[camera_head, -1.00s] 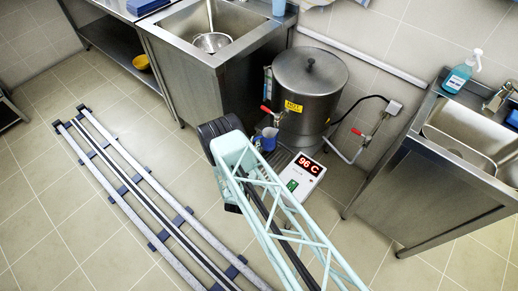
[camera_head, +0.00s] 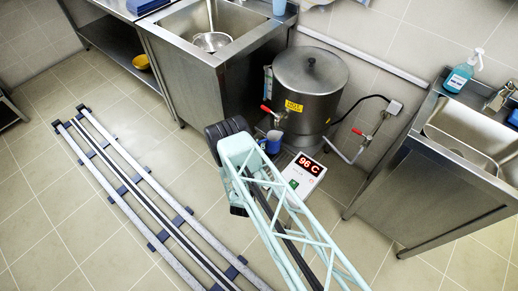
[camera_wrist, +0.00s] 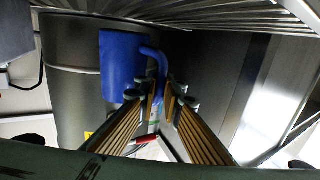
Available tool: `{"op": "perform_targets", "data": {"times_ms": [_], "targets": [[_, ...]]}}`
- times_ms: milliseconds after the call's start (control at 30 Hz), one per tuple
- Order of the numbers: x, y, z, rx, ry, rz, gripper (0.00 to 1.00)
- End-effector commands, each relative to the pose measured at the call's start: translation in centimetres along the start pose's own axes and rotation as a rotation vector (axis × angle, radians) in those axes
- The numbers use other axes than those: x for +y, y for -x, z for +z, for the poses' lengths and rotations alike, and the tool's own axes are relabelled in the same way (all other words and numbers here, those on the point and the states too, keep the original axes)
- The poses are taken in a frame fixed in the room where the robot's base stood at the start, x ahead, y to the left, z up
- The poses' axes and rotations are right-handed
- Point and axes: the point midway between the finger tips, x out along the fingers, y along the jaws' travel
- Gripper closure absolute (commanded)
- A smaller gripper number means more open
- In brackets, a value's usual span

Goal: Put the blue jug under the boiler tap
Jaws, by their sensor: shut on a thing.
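The blue jug (camera_head: 272,143) shows beyond my arm in the head view, low in front of the steel boiler (camera_head: 312,85). The boiler tap (camera_head: 275,114), with a red lever, is just above the jug in the picture; I cannot tell whether the jug is exactly beneath the spout. In the wrist view the jug (camera_wrist: 120,66) appears before the boiler's wall, and its handle (camera_wrist: 159,66) runs between my fingers. My gripper (camera_wrist: 166,88) is shut on that handle. In the head view my arm hides the fingers.
A scale-like box (camera_head: 304,170) reading 96 C stands right of the jug. A slatted metal grate (camera_wrist: 215,14) shows in the wrist view. A steel sink unit (camera_head: 205,75) stands left of the boiler, another (camera_head: 440,170) to the right. Floor rails (camera_head: 150,200) lie at left.

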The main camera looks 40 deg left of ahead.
Motion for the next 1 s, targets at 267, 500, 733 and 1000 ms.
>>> {"op": "perform_targets", "data": {"times_ms": [267, 500, 733, 1000], "targets": [[0.0, -0.1, 1.9, 0.001, -0.001, 0.001, 1.00], [0.0, -0.1, 1.9, 0.001, -0.001, 0.001, 1.00], [0.0, -0.1, 2.3, 0.001, -0.001, 0.001, 1.00], [0.1, -0.1, 2.2, 0.000, 0.000, 0.001, 0.79]]}}
